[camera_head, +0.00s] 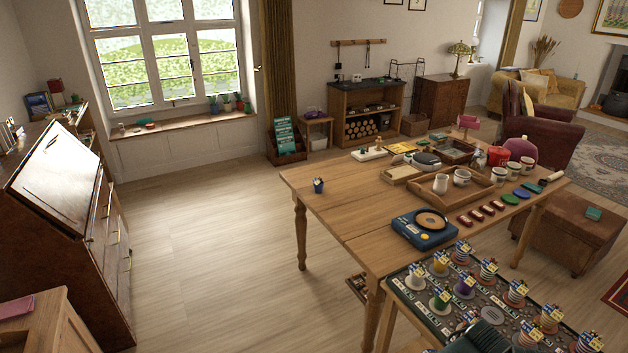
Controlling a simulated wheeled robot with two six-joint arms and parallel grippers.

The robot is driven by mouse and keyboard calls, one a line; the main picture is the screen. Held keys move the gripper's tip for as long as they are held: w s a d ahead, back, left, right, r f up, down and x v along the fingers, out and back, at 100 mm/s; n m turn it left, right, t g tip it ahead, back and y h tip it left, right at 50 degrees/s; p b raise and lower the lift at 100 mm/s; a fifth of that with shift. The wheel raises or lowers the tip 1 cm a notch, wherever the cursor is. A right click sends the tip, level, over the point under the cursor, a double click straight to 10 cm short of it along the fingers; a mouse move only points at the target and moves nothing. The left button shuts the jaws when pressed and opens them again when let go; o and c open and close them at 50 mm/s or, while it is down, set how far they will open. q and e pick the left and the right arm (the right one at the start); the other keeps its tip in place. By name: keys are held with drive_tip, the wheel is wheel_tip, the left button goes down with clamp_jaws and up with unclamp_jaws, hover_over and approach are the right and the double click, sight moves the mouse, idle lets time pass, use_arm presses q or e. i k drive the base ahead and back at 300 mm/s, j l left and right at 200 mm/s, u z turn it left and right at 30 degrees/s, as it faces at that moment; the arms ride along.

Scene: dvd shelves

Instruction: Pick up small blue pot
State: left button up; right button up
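A small blue pot (318,187) with something pale sticking out of its top stands upright near the left corner of the wooden table (350,212). The bare tabletop around it is clear, and nothing touches it. Neither of my grippers can be made out in the head view.
A blue record-player-like box (424,228), a wooden tray (440,197) with cups and a white board (369,154) stand farther right on the table. A dark display table (445,320) with several small labelled pots is at the front right. Open floor (210,240) lies left of the table.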

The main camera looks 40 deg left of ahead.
sight(318, 183)
drive_tip(key=i+j, duration=0.1)
drive_tip(key=j, duration=0.3)
drive_tip(key=i+j, duration=0.1)
drive_tip(key=j, duration=0.35)
drive_tip(key=i+j, duration=0.15)
drive_tip(key=j, duration=0.25)
drive_tip(key=i+j, duration=0.1)
drive_tip(key=j, duration=0.3)
drive_tip(key=i+j, duration=0.1)
drive_tip(key=j, duration=0.35)
drive_tip(key=i+j, duration=0.1)
drive_tip(key=j, duration=0.3)
drive_tip(key=i+j, duration=0.1)
drive_tip(key=j, duration=1.25)
drive_tip(key=i+l, duration=0.15)
drive_tip(key=l, duration=0.1)
